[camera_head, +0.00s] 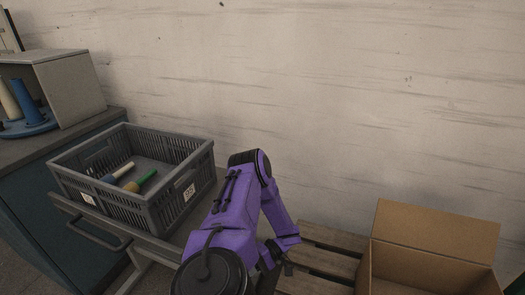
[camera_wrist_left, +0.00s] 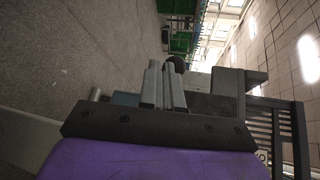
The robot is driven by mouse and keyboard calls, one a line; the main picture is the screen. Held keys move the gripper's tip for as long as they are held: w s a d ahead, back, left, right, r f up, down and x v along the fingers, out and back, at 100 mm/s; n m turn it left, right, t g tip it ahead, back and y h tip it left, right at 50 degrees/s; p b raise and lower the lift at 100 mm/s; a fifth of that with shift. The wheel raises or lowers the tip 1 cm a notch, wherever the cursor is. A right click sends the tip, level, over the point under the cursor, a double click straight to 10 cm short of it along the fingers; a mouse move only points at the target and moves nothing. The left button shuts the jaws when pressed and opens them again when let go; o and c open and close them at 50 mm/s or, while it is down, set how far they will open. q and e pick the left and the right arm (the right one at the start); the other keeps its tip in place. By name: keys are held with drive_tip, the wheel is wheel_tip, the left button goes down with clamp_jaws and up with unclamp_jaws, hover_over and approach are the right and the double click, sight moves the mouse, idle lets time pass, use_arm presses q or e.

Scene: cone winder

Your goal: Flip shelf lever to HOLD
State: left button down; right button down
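My left arm, purple, rises from the bottom centre of the head view, bends at its elbow and comes down right of the crate. Its gripper (camera_head: 277,262) hangs small and dark beside the trolley. In the left wrist view, the gripper's two grey fingers (camera_wrist_left: 162,85) lie close together and look shut. A dark round knob (camera_wrist_left: 178,64) shows at or just past the fingertips; I cannot tell whether they touch or whether it belongs to the shelf lever. No lever or HOLD mark is readable. My right gripper is not in view.
An open cardboard box (camera_head: 437,232) and wooden pallet (camera_head: 322,262) lie right. A wall closes the back.

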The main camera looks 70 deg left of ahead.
use_arm(q)
drive_tip(key=shift+s+d+r+p, duration=0.15)
drive_tip(key=shift+s+r+p, duration=0.15)
drive_tip(key=shift+r, duration=0.15)
drive_tip(key=shift+s+d+r+p, duration=0.15)
drive_tip(key=shift+s+r+p, duration=0.1)
drive_tip(key=shift+r, duration=0.35)
drive_tip(key=shift+w, duration=0.15)
drive_tip(key=w+a+f+b, duration=0.1)
drive_tip(key=w+f+b, duration=0.1)
drive_tip(key=w+b, duration=0.2)
drive_tip(key=w+a+f+b, duration=0.1)
drive_tip(key=w+f+b, duration=0.2)
drive_tip(key=w, duration=0.4)
drive_tip(key=shift+w+a+f+b, duration=0.3)
drive_tip(key=shift+a+b, duration=0.1)
drive_tip(key=shift+b, duration=0.1)
